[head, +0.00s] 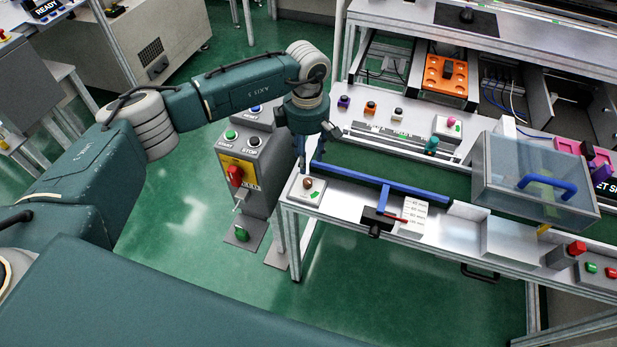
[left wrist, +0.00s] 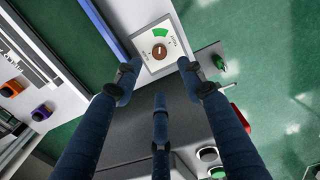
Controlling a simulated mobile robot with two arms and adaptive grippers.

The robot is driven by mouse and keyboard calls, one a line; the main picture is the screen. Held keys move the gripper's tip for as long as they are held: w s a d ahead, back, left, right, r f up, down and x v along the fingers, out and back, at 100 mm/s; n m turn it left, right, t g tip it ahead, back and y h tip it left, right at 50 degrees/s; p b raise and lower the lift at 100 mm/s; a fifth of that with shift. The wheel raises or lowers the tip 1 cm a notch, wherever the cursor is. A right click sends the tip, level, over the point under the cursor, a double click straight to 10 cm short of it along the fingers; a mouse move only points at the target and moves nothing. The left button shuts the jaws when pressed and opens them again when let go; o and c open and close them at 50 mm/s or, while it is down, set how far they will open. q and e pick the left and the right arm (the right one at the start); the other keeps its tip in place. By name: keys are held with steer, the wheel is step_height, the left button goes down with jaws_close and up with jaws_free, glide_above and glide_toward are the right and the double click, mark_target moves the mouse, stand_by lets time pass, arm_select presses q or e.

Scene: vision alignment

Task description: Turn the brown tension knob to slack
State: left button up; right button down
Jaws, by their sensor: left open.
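The brown tension knob (head: 308,182) sits on a small white square plate (head: 299,195) at the near left corner of the workbench. In the left wrist view, the round brown knob (left wrist: 159,51) has a light mark on its face. A green arc (left wrist: 161,33) is printed beside it on the plate (left wrist: 148,62); the small lettering is hard to read. My left gripper (head: 314,150) is open and empty, above and just behind the knob in the head view. Its dark blue fingers (left wrist: 159,76) are spread, with the knob beyond the gap between their tips. My right gripper is not in view.
A blue rail (head: 380,182) runs along the bench beside the plate. A grey START/STOP pedestal (head: 258,160) with a red switch (head: 236,175) stands left of the bench. A clear-topped box (head: 530,175) with a blue handle stands farther right. Green floor lies in front.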

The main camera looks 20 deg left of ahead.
mark_target(308, 181)
arm_select(q)
step_height(308, 181, down, 9)
steer(key=shift+d+r+p, duration=0.1)
steer(key=shift+p, duration=1.05)
steer(key=shift+f, duration=0.6)
jaws_close()
